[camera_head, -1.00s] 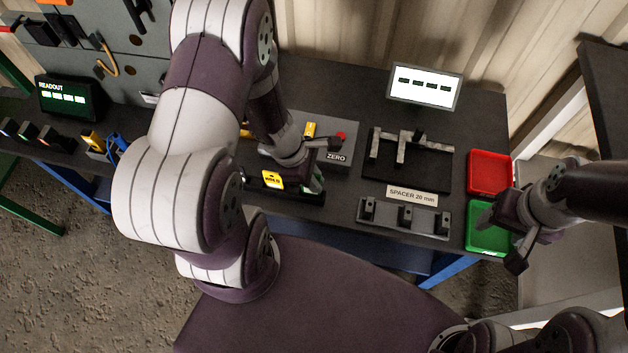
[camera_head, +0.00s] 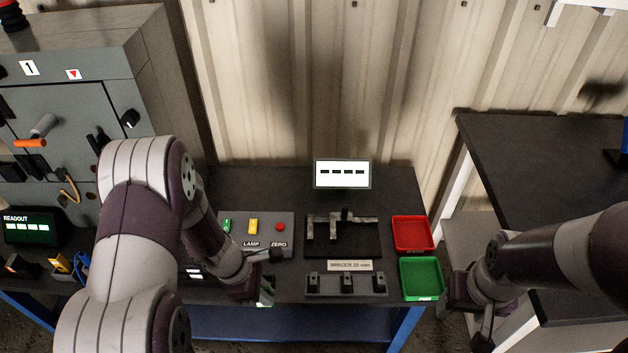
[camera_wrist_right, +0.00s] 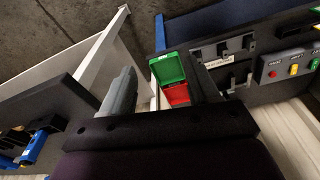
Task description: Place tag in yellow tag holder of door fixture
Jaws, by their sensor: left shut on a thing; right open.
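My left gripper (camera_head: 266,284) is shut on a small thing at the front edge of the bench. Only a pale, greenish sliver of it shows below the fingers, so I cannot tell for sure that it is the tag. The grey cabinet with a door (camera_head: 62,115) and an orange handle stands at the far left. I cannot make out a yellow tag holder on it; my left arm covers part of that side. My right gripper (camera_head: 474,318) is open and empty, right of the green tray; one finger shows in the right wrist view (camera_wrist_right: 120,98).
A button panel (camera_head: 256,232), a black fixture (camera_head: 342,250), a slotted grey rail (camera_head: 346,286), a red tray (camera_head: 413,234) and a green tray (camera_head: 421,279) sit on the bench. A small display (camera_head: 342,173) stands behind. Another dark table (camera_head: 540,180) is at the right.

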